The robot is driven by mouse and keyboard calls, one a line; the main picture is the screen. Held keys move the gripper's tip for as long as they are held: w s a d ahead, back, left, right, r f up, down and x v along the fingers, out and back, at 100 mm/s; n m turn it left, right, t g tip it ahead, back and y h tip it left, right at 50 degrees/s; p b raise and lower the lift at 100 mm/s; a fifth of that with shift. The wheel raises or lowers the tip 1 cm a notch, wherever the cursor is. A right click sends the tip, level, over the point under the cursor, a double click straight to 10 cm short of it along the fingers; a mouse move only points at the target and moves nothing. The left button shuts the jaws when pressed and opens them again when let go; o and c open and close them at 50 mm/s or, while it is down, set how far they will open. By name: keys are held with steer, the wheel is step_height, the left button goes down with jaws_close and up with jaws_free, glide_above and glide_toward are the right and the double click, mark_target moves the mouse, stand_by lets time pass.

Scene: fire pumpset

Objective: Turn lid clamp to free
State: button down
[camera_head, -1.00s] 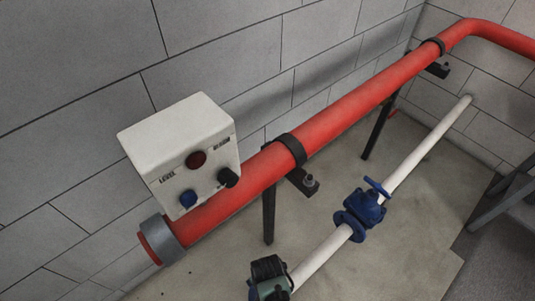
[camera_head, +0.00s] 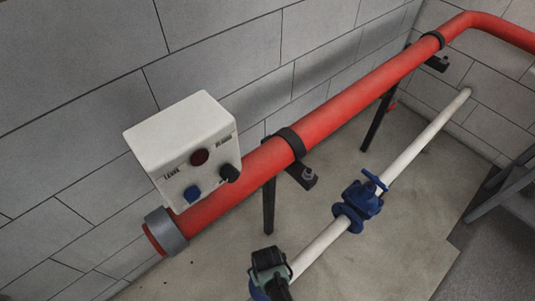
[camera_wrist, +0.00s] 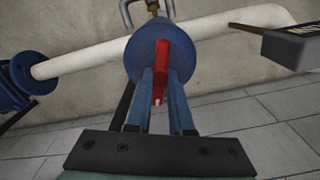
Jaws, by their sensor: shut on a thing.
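In the wrist view a red bar, which I take for the lid clamp (camera_wrist: 161,58), stands against a round blue disc (camera_wrist: 139,57). My gripper (camera_wrist: 160,80) is shut on this red bar, with one blue-grey finger on each side of it. The fingers cover part of the disc, and a small pale tip shows at the bar's lower end. In the head view a green and black part at the bottom seems to be my wrist, by the near end of the white pipe (camera_head: 405,152). The clamp itself is hidden there.
A blue valve (camera_head: 359,203) sits on the white pipe. A thick red pipe (camera_head: 350,105) runs above it along the block wall on dark supports. A white control box (camera_head: 180,140) with knobs stands at the left. A grey metal frame (camera_head: 505,190) is at the right edge.

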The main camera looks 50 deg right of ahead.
steer(key=n, duration=0.3)
steer(key=shift+n, duration=0.5)
steer(key=c, duration=0.8)
jaws_free()
step_height(320, 180, up, 13)
steer(key=p, duration=0.3)
steer(key=shift+a+f, duration=0.1)
